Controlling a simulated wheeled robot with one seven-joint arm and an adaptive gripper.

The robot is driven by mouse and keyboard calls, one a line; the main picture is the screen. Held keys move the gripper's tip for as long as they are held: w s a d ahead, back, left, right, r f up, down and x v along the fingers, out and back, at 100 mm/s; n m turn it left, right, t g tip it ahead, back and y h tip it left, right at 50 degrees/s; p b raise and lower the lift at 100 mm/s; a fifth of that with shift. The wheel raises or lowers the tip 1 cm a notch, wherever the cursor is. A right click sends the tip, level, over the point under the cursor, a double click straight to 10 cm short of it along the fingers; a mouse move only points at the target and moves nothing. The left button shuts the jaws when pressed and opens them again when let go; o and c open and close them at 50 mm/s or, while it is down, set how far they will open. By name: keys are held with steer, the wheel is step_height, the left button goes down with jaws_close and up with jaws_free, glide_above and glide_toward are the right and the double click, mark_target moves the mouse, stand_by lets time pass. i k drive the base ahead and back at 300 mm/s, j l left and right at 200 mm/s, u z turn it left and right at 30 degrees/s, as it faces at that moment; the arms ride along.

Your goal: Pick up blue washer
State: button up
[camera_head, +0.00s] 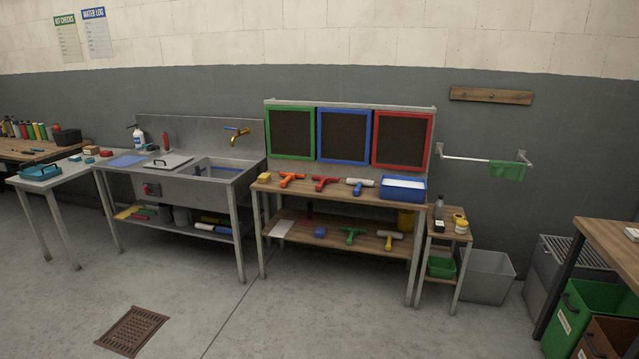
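No thing is plainly labelled as the blue washer. The likeliest match is a T-shaped tool with a blue handle and a pale sleeve (359,184), lying on the wooden top of the middle bench (330,199). It lies between a red T-shaped tool (323,183) and a blue tub with white contents (404,194). A small blue item (320,232) sits on the lower shelf, too small to identify. My gripper is not in view.
An orange T-shaped tool (291,179) and a yellow block (264,178) share the bench top. Green and yellow-handled tools lie below. A sink unit (190,188) stands left, a small stand (447,234) and grey bin (487,278) right. The floor in front is clear, with a drain grate (132,331).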

mark_target(358, 182)
steer(key=i, duration=2.2)
steer(key=i+j+z, duration=0.1)
steer(key=i+z, duration=0.2)
steer(key=i, duration=0.3)
steer(key=i+j+z, duration=0.25)
steer(key=i, duration=0.4)
steer(key=i+j+z, duration=0.3)
steer(key=i, duration=0.25)
steer(key=i+j+z, duration=0.3)
steer(key=i+j, duration=0.25)
